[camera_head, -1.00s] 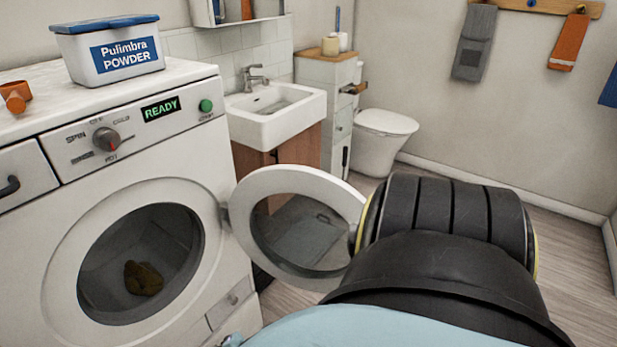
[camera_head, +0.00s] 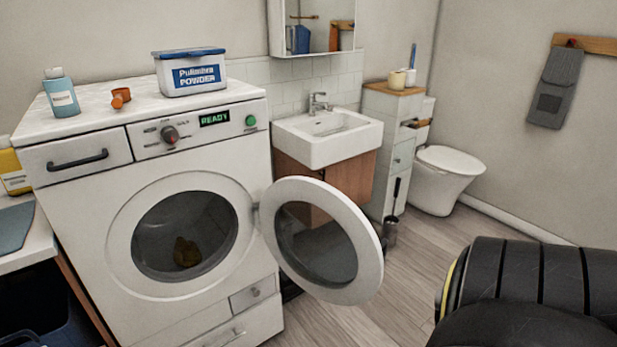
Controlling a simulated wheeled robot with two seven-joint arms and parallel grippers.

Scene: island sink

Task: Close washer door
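The white washer (camera_head: 90,225) stands at the left with its front toward me. Its round door (camera_head: 371,272) is open, swung out to the right on a hinge at the opening's right side. A brownish cloth (camera_head: 187,252) lies inside the drum. The display reads READY. A dark, ribbed part of my own arm fills the lower right corner, apart from the door. Neither gripper's fingers are in view.
On the washer top are a powder box (camera_head: 190,76), an orange cap (camera_head: 120,96) and a blue bottle (camera_head: 61,94). A sink (camera_head: 325,140), narrow cabinet (camera_head: 385,120) and toilet (camera_head: 440,178) stand behind.

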